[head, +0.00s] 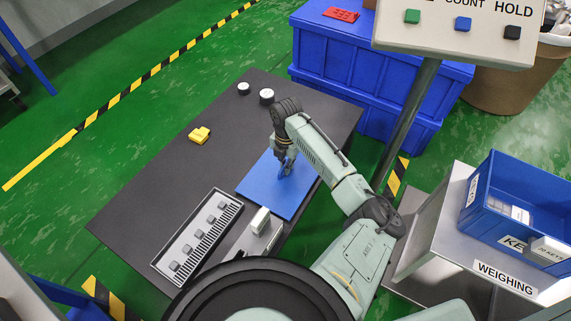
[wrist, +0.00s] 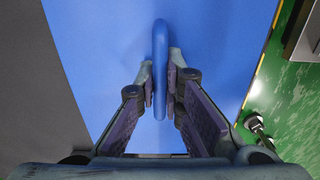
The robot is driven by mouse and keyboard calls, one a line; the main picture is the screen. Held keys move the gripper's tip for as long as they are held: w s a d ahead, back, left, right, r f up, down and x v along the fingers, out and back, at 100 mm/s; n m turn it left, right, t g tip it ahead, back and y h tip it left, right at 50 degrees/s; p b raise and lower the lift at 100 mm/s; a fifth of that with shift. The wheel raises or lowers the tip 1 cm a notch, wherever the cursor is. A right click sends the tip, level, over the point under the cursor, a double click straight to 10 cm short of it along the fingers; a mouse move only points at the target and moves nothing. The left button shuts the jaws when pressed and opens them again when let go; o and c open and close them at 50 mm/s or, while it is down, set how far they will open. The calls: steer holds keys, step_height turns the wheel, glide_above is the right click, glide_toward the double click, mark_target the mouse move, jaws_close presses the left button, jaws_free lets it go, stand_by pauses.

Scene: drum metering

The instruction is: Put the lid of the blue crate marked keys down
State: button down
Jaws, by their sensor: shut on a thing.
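The flat blue lid (head: 262,190) is at the right edge of the dark table, below my gripper. My gripper (head: 287,168) points down and is shut on the lid's upright handle; the wrist view shows the blue handle (wrist: 160,65) between both fingers (wrist: 160,90). I cannot tell whether the lid rests on the table or hangs just above it. The blue crate (head: 480,222), with a partly visible label starting "KE", stands open on the weighing stand at the right. White boxes (head: 550,249) are inside it.
The dark table (head: 160,185) has free room at the left. It holds a yellow block (head: 199,135), two white round pieces (head: 267,96) and a tray of grey pieces (head: 197,240). A sign post (head: 408,125) stands between table and weighing stand (head: 440,215). Large blue bins (head: 345,75) stand behind.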

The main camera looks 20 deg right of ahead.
steer(key=shift+f, duration=0.15)
steer(key=c, duration=1.7)
jaws_free()
step_height(320, 180, up, 12)
